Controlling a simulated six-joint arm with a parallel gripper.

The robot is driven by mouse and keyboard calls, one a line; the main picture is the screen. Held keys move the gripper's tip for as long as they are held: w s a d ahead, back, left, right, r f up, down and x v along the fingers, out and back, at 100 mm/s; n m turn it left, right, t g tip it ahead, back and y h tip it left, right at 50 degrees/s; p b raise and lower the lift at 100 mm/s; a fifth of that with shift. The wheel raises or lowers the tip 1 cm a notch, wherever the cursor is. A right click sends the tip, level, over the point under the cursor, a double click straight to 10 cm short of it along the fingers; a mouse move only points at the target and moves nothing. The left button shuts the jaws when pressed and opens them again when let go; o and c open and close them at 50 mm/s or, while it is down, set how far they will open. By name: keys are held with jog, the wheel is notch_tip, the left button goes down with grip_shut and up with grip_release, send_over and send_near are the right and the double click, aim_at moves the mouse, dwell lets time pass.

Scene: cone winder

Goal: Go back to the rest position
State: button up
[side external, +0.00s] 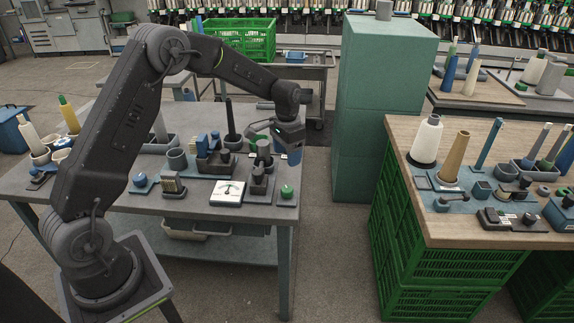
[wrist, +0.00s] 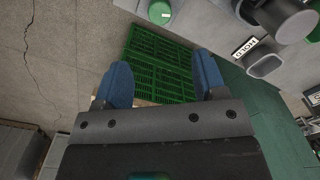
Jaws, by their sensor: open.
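My gripper (wrist: 162,84) shows in the wrist view with its two blue fingers apart and nothing between them. In the side external view my gripper (side external: 294,155) hangs at the right end of the grey table (side external: 130,200), near its edge. The fingers are small there and partly hidden by the gripper body. The arm is bent over the table, reaching from its base at the lower left.
A teal cabinet (side external: 380,100) stands to the right. A wooden-topped bench (side external: 410,150) on green crates (side external: 400,255) is beyond a floor gap.

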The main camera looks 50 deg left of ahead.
jog(key=shift+r, duration=0.4)
jog(key=s+d+r+t, duration=0.1)
jog(key=s+d+r, duration=0.3)
jog(key=s+r, duration=0.3)
jog(key=s+d+r+t, duration=0.25)
jog(key=s+r, duration=0.25)
jog(key=r, duration=0.3)
jog(key=s+d+r+t, duration=0.1)
jog(key=s+d, duration=0.1)
jog(key=s, duration=0.7)
jog(key=s+d+r+n+t, duration=0.1)
jog(key=s+d, duration=0.2)
jog(key=s, duration=0.6)
jog(key=shift+d+r+n, duration=0.2)
jog(key=shift+d+n, duration=0.05)
jog(key=shift+n, duration=0.05)
jog(key=shift+w+a, duration=0.1)
jog(key=shift+w, duration=0.05)
jog(key=w+a+f, duration=0.4)
jog(key=w+a, duration=0.1)
jog(key=a, duration=0.3)
jog(key=w+a+f, duration=0.3)
jog(key=w+a, duration=0.2)
jog(key=a, duration=0.4)
jog(key=w+a+f, duration=0.4)
jog(key=w+a, duration=0.2)
jog(key=a, duration=0.2)
jog(key=shift+a+f, duration=0.25)
jog(key=shift+f, duration=0.05)
